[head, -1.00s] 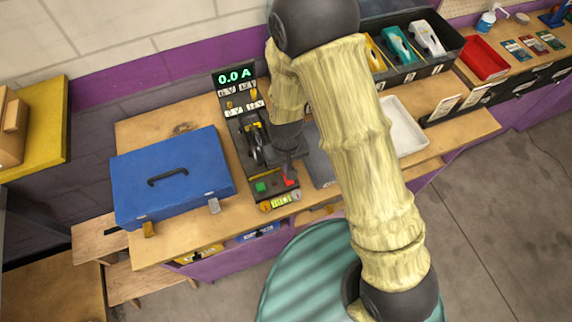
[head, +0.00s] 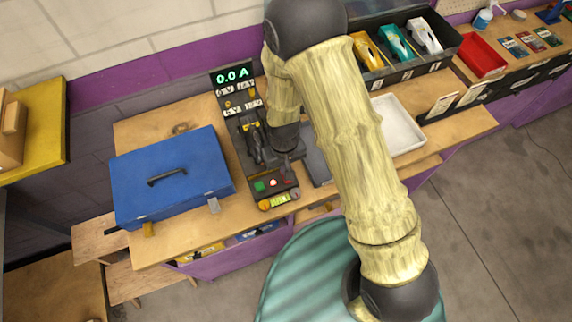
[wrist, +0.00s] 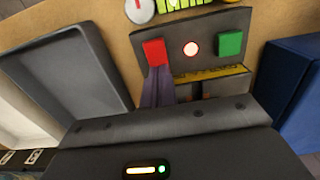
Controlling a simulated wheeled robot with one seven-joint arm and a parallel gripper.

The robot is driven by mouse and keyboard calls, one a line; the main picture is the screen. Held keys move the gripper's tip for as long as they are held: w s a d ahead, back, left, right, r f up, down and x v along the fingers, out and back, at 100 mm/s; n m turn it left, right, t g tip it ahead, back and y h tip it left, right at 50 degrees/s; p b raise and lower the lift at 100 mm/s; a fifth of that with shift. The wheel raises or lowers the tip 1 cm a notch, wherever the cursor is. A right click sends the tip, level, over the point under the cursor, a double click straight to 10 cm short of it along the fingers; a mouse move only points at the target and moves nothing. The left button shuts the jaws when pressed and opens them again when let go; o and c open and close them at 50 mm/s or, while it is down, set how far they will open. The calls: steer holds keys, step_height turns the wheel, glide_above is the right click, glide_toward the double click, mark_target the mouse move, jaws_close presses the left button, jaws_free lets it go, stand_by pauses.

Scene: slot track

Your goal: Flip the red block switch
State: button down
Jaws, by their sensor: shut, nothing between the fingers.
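The red block switch (wrist: 155,52) is on the black control panel (wrist: 203,22), beside a lit white-and-red lamp (wrist: 190,48) and a green block (wrist: 230,44). In the head view the red switch (head: 288,181) is a small dark red patch, right of the bright lamp (head: 273,182) and the green block (head: 260,186). My gripper (wrist: 157,74) is shut and empty. Its narrow fingers end right at the edge of the red switch in the wrist view; I cannot tell whether they touch. In the head view my gripper (head: 288,165) is over the panel, partly hidden by its own wrist.
A blue toolbox (head: 170,178) stands left of the panel. A display reading 0.0 A (head: 233,76) stands at the panel's back. A dark grey tray (wrist: 70,68) lies on its other side, with a white tray (head: 400,128) beyond. Wood shows bare before the toolbox.

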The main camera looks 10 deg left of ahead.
steer(key=shift+s+d, duration=0.1)
steer(key=shift+s, duration=0.05)
steer(key=shift+s+d+r, duration=0.25)
steer(key=shift+s+d, duration=0.1)
steer(key=shift+s, duration=0.2)
steer(key=r+p, duration=0.2)
steer(key=r, duration=0.1)
steer(key=r+p, duration=0.1)
steer(key=p, duration=0.1)
steer(key=shift+w+a+r, duration=0.15)
steer(key=shift+w+r, duration=0.2)
steer(key=shift+w, duration=0.05)
steer(key=shift+w+a+r+b, duration=0.1)
steer(key=shift+w+r+b, duration=0.05)
steer(key=shift+b, duration=0.4)
step_height(320, 180, up, 9)
steer(key=b, duration=0.2)
steer(key=shift+w+a, duration=0.25)
steer(key=shift+a, duration=0.05)
